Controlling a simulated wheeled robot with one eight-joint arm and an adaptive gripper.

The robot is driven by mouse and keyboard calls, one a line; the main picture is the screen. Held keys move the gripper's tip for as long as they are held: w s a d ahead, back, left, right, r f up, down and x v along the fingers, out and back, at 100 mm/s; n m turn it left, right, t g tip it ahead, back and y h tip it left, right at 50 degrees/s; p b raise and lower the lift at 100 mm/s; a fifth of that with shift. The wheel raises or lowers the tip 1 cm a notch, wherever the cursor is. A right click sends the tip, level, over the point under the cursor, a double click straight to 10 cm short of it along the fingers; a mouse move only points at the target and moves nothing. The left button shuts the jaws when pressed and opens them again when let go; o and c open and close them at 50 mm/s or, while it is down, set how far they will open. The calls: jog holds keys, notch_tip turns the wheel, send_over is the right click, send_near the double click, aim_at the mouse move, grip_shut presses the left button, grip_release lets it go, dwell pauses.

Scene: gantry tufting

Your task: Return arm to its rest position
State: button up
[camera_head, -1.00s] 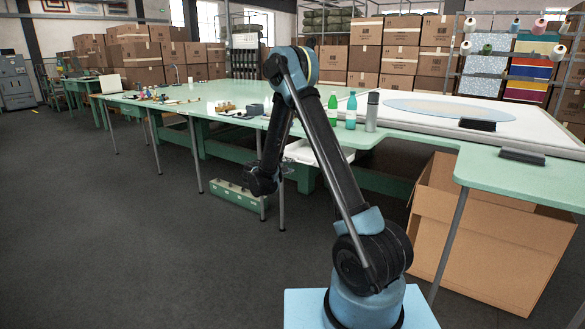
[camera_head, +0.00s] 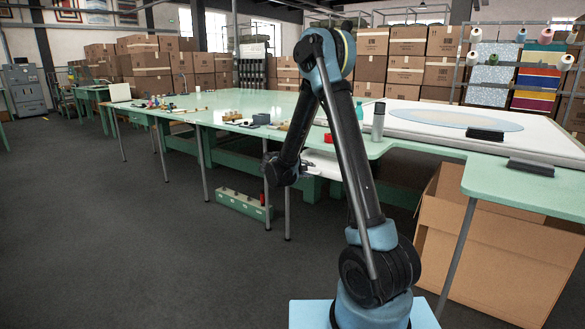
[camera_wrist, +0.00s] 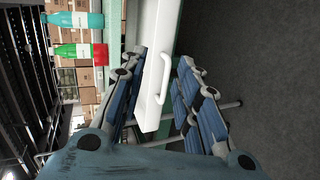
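My arm stands bent in front of the green table (camera_head: 240,103) in the head view, with its elbow high and its forearm hanging down to the left. My gripper (camera_head: 272,168) is at the lower end, in front of the table's near edge, partly dark and small there. In the wrist view my gripper (camera_wrist: 162,75) has its two blue-padded fingers spread apart. Nothing is held between them. Beyond the fingers is a white drawer front (camera_wrist: 160,30) with a white handle (camera_wrist: 165,75), apart from them as far as I can tell.
A teal bottle (camera_head: 359,110) and grey flask (camera_head: 378,122) stand on the table, with a red thing (camera_head: 328,138) partly behind my arm. A green bottle (camera_wrist: 72,50) shows in the wrist view. An open cardboard box (camera_head: 490,250) stands at right. The floor at left is clear.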

jog(key=s+d+r+m+g+y, duration=0.25)
jog(key=s+d, duration=0.45)
jog(key=s, duration=0.4)
jog(key=s+d+r+m+g+y, duration=0.1)
jog(key=s+d+r+m+g, duration=0.15)
jog(key=s+d, duration=0.75)
jog(key=s+a+f+m+g+y, duration=0.1)
jog(key=s+a+f+m+y, duration=0.1)
jog(key=s, duration=1.2)
jog(key=s+a+f+m+g+y, duration=0.2)
jog(key=s+f, duration=0.3)
jog(key=s, duration=0.8)
jog(key=shift+s+a+y, duration=0.15)
jog(key=shift+s+y, duration=0.2)
jog(key=shift+y, duration=0.3)
jog(key=shift+w+f, duration=0.15)
jog(key=shift+w, duration=0.3)
